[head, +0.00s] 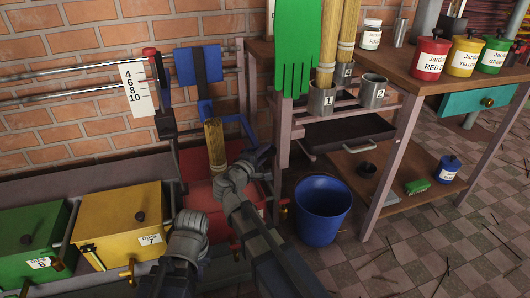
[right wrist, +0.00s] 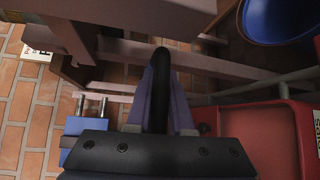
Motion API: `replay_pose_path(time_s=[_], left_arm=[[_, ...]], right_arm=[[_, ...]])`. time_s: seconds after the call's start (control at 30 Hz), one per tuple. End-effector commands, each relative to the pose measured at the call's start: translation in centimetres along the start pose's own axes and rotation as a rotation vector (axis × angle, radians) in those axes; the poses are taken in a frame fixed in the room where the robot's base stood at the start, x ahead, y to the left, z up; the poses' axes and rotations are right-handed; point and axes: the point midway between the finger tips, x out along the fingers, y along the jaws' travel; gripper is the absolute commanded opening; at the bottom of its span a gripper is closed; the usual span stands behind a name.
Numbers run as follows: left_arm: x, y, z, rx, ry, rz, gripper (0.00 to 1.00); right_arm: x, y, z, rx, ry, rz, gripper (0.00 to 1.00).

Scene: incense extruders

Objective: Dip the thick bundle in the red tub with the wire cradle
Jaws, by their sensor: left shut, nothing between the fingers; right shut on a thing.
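A tan bundle of sticks (head: 215,143) stands roughly upright over the red tub (head: 198,196); its lower end is narrower and paler, and how deep it sits is unclear. My right gripper (head: 262,153) is just right of the bundle, above the tub. In the right wrist view it is shut on a black curved piece (right wrist: 160,75), probably a handle. The red tub shows there at right (right wrist: 285,120). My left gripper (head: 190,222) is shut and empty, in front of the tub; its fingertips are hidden.
A yellow tub (head: 120,215) and green tub (head: 30,230) stand to the left. A blue bucket (head: 322,210) is on the floor at right. A numbered scale (head: 134,88) hangs left.

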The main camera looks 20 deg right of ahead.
Motion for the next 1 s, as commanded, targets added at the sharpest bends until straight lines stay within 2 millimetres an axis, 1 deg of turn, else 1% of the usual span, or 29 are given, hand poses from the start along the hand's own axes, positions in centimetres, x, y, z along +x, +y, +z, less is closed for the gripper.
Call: replay_pose_path(time_s=[0.27, 0.37, 0.8, 1.0], left_arm=[[-0.4, 0.0, 0.0, 0.0, 0.0, 0.0, 0.0], [-1.0, -0.1, 0.1, 0.0, 0.0, 0.0, 0.0], [-5.0, -0.5, 0.3, 0.0, -0.002, 0.0, 0.0], [-5.1, -0.5, 0.3, 0.0, -0.002, 0.0, 0.0]], right_arm=[[-0.1, 0.3, 0.3, 0.0, -0.006, 0.0, 0.0], [-0.1, 0.9, 0.4, 0.0, -0.007, 0.0, 0.0], [-0.7, 4.9, 1.0, 0.0, -0.007, 0.0, 0.0], [-0.7, 5.0, 1.0, 0.0, -0.007, 0.0, 0.0]])
